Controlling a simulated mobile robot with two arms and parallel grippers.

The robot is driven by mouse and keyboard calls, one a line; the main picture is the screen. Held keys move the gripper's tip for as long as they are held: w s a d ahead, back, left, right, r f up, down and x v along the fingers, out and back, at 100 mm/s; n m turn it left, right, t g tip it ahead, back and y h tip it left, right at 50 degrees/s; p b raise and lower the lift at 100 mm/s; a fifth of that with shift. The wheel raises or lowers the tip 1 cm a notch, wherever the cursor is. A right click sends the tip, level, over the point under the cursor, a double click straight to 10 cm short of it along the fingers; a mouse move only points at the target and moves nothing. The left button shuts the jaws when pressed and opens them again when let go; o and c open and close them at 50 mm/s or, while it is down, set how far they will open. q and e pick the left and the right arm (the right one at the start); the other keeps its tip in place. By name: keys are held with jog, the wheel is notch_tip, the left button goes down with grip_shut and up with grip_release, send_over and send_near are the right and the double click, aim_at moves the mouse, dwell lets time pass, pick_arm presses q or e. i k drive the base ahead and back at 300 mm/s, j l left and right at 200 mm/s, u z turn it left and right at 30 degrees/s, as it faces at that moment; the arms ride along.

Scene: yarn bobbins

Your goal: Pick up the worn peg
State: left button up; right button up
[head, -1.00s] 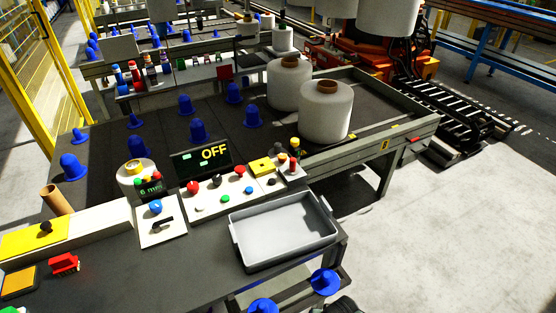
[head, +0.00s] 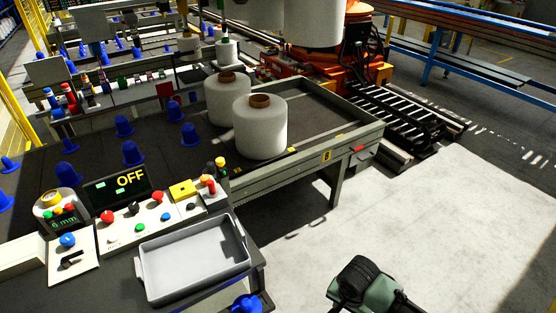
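Several blue pegs stand on the dark bobbin table, among them one behind the display (head: 133,153), one farther right (head: 190,135) and one farther back (head: 124,126). Another blue peg (head: 247,303) shows at the bottom edge, below the grey tray, partly cut off. I cannot tell from this view which peg is worn. A dark green and black part, which looks like a piece of my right arm, shows at the bottom right above the floor. No gripper fingers show in this view.
An empty grey tray (head: 194,289) lies on the front bench beside the control panel (head: 150,217), whose display (head: 118,187) reads OFF. Two white yarn bobbins (head: 260,132) (head: 228,98) stand on the table. The pale floor (head: 420,220) at right is clear.

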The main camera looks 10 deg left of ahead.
aim_at(211, 169)
jog(key=i+l+z, duration=0.75)
jog(key=i+z, duration=0.25)
jog(key=i+u, duration=0.25)
jog(key=i, duration=0.15)
jog(key=i+l+u, duration=0.1)
jog(key=i+u, duration=0.2)
jog(key=i+j+u, duration=0.15)
jog(key=u, duration=0.3)
jog(key=i+u, duration=0.65)
jog(key=u, duration=0.3)
jog(key=i+l+u, duration=0.2)
jog(key=u, duration=0.3)
jog(key=i+l+u, duration=0.25)
jog(key=u, duration=0.2)
jog(key=i+l+u, duration=0.1)
jog(key=i+u, duration=0.35)
jog(key=i+l+u, duration=0.25)
jog(key=u, duration=0.25)
jog(key=i+l+u, duration=0.25)
jog(key=u, duration=0.2)
jog(key=i+l+u, duration=0.2)
jog(key=l+u, duration=0.25)
